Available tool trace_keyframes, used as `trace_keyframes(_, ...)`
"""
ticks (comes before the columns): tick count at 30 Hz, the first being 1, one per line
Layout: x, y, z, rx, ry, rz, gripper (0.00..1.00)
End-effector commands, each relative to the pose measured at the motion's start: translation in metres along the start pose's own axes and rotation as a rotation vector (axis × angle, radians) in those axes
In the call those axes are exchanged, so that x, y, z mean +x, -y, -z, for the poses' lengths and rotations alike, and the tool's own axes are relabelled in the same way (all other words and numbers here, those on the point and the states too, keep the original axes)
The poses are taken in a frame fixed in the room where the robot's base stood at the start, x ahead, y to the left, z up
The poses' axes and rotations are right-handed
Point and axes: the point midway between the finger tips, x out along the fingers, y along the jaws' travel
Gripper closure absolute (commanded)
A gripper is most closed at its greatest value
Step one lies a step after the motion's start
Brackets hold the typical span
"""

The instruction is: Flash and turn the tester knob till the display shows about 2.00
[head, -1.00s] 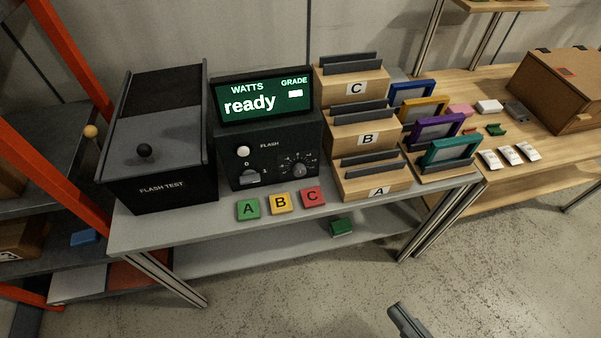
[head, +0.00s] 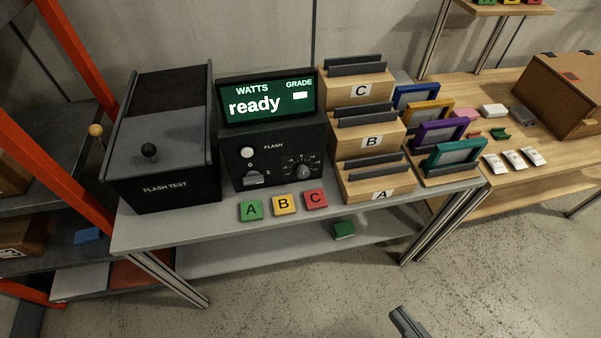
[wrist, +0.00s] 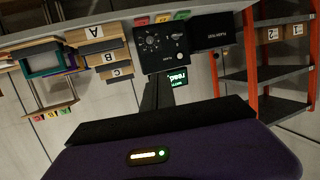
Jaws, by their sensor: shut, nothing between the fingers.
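The black tester (head: 275,141) stands on the grey bench. Its green display (head: 267,96) reads "ready" under WATTS, with a plain white bar under GRADE. The display also shows upside down in the wrist view (wrist: 178,78). On the front are a round knob with a scale (head: 303,171), a white button (head: 248,152) near the word FLASH, and a 0/1 switch (head: 254,178). My gripper (wrist: 153,88) is shut and empty in the wrist view, pointing toward the tester but apart from it. A dark grey piece of my arm shows at the bottom of the head view.
A black FLASH TEST box (head: 165,140) stands left of the tester. Wooden holders marked A, B and C (head: 375,180) stand close on its right. Green, yellow and red lettered tiles (head: 284,204) lie in front. The floor before the bench is clear.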

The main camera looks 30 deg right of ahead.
Motion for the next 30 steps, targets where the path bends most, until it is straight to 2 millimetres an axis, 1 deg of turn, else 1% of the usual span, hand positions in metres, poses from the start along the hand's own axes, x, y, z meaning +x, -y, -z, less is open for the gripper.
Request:
trace_keyframes(4,0.011,-0.001,0.007,0.002,-0.037,-0.005,1.00)
trace_keyframes(8,0.034,-0.002,0.019,0.008,-0.110,-0.011,1.00)
trace_keyframes(13,0.076,-0.005,0.031,0.070,-0.198,-0.022,1.00)
trace_keyframes(17,0.111,-0.008,0.034,0.130,-0.232,-0.023,1.00)
trace_keyframes(21,0.151,-0.008,0.036,0.202,-0.249,-0.010,1.00)
trace_keyframes(26,0.198,-0.003,0.042,0.282,-0.251,0.026,1.00)
trace_keyframes(30,0.239,0.005,0.049,0.351,-0.239,0.078,1.00)
